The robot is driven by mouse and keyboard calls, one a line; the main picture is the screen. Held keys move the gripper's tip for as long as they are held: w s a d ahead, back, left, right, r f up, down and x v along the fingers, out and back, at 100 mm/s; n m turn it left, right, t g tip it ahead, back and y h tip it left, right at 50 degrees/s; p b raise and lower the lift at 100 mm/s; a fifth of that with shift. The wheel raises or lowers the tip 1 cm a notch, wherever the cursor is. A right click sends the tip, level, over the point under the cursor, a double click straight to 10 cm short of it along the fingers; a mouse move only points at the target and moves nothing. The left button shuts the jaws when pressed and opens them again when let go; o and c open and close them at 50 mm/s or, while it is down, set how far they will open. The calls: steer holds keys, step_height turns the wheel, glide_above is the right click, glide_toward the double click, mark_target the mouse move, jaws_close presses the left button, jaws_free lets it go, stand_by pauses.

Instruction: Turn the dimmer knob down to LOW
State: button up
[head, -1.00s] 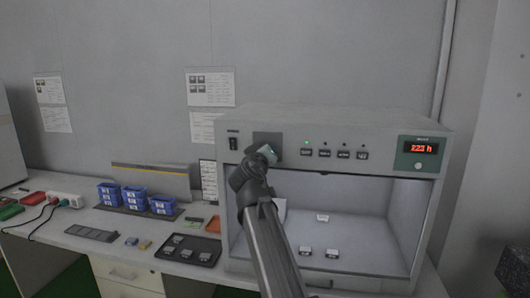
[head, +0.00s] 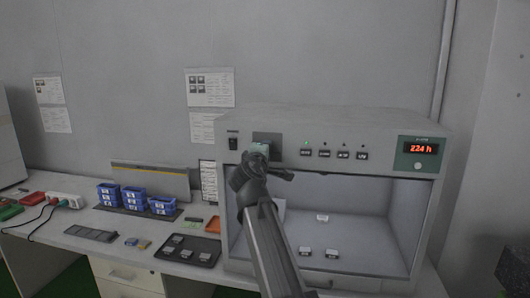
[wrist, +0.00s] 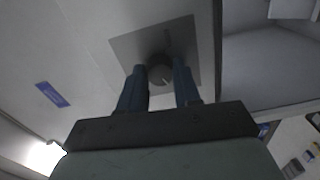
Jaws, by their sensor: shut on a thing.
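The dimmer knob (wrist: 160,70) is a round dark knob on a square grey plate (wrist: 125,48) in the wrist view. A small light mark shows near its lower edge. My gripper (wrist: 160,76) has its two dark fingers on either side of the knob, shut on it. In the head view the plate (head: 267,137) is at the upper left of the cabinet front (head: 390,150), and my gripper (head: 259,147) is against its lower part and hides the knob. I can make out no LOW marking.
A black switch (head: 233,143) is left of the plate, and a row of buttons (head: 325,153) is to the right. A red display (head: 421,149) reads 224 h. Below is the open chamber with small parts inside. Blue bins (head: 135,199) and a black tray (head: 188,251) stand left on the bench.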

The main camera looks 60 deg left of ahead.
steer(key=shift+n, duration=0.6)
steer(key=o, duration=1.1)
steer(key=shift+c, duration=0.2)
steer(key=v, duration=1.4)
